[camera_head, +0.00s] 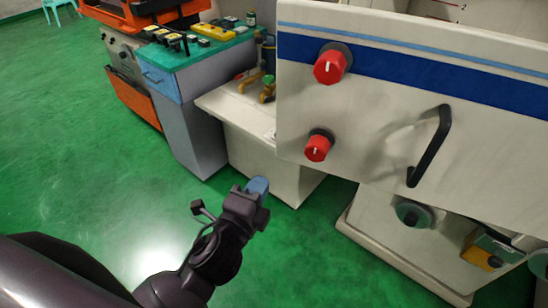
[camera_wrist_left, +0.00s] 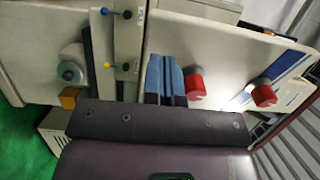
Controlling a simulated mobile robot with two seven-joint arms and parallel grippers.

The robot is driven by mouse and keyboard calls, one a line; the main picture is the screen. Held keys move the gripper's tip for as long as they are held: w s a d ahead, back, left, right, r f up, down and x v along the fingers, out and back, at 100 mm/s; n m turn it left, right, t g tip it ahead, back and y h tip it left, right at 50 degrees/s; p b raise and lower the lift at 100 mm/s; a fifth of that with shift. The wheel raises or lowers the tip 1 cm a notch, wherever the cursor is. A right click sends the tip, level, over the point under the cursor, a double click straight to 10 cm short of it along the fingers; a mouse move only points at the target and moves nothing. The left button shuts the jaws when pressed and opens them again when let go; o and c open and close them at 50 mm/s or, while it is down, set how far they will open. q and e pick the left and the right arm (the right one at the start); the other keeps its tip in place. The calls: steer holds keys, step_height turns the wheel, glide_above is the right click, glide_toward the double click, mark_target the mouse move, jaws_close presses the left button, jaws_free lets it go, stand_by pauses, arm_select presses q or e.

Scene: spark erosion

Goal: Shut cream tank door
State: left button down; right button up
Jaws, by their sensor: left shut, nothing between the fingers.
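The cream tank door (camera_head: 385,95) fills the upper right of the head view. It has a blue stripe, two red knobs (camera_head: 329,66) and a dark bar handle (camera_head: 430,146). It appears to stand out in front of the machine body, but its hinge and latch cannot be made out. In the left wrist view the door (camera_wrist_left: 220,50) and its red knobs lie beyond and right of the fingers. My left gripper (camera_head: 257,188) is shut and empty, with blue fingertips, left of and below the door's left edge in the head view. My right gripper does not show.
A cream machine base (camera_head: 385,250) with a green round fitting and a yellow box lies below the door. A cream block (camera_head: 262,155) with brass fittings stands behind the gripper. A grey-blue cabinet (camera_head: 190,115) stands further left. Green floor (camera_head: 70,150) is open at left.

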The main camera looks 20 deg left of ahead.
mark_target(279, 154)
arm_select(q)
steer(key=w+p, duration=0.1)
steer(key=w, duration=0.6)
steer(key=shift+w+d, duration=0.15)
steer(key=shift+d, duration=0.05)
steer(key=shift+w, duration=0.45)
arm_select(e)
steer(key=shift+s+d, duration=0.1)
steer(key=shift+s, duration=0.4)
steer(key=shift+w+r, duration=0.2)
arm_select(q)
steer(key=shift+w, duration=0.3)
steer(key=w+d+m+h+b, duration=0.1)
steer(key=w+d+m+h, duration=0.1)
steer(key=w, duration=1.8)
steer(key=shift+w+g+h, duration=0.15)
steer(key=shift+g+h, duration=0.15)
steer(key=shift+h, duration=0.6)
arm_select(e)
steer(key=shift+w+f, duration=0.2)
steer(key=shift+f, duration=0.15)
